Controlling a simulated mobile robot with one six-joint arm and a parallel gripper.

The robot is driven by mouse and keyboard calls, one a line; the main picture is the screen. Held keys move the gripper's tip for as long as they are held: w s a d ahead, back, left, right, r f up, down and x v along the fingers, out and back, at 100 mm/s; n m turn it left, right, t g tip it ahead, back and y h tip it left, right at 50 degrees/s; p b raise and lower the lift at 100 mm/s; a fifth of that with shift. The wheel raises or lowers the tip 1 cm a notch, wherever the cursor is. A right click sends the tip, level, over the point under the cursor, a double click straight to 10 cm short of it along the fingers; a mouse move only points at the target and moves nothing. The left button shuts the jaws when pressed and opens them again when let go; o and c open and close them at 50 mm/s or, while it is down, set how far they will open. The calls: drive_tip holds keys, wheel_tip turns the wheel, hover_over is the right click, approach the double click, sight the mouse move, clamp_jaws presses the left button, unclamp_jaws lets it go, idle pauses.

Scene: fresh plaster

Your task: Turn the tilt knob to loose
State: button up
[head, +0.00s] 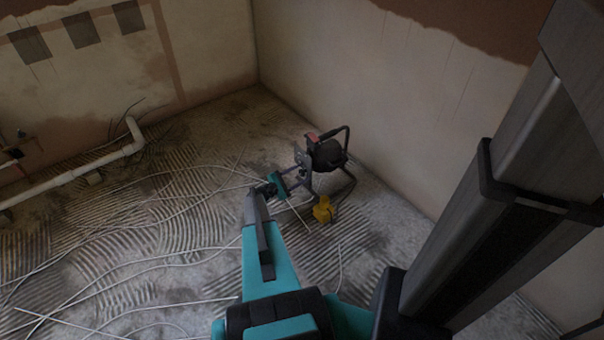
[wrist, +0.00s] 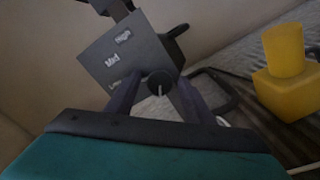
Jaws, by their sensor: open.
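A dark drum-shaped device (head: 326,154) stands on a tubular frame on the floor near the wall. Its grey plate (wrist: 105,72) fills the upper middle of the wrist view and carries the labels High, Mid and a third, partly hidden one that looks like Low. A round dark knob (wrist: 160,83) with a pale pointer line sits at the plate's lower right edge. My gripper (wrist: 157,90) is open, its two fingers on either side of this knob; I cannot tell if they touch it. Another dark knob or lever (wrist: 177,36) juts out behind the plate. No label reading loose is legible.
A yellow object (head: 323,210) lies on the floor beside the frame and shows at right in the wrist view (wrist: 285,65). White cables (head: 150,255) cross the ridged floor. A white pipe (head: 85,168) runs along the left. The plastered wall (head: 400,110) is close behind the device.

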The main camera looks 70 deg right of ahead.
drive_tip(key=p+v, duration=0.3)
drive_tip(key=v, duration=1)
drive_tip(key=shift+a, duration=0.25)
drive_tip(key=shift+f, duration=0.1)
drive_tip(key=shift+w, duration=0.1)
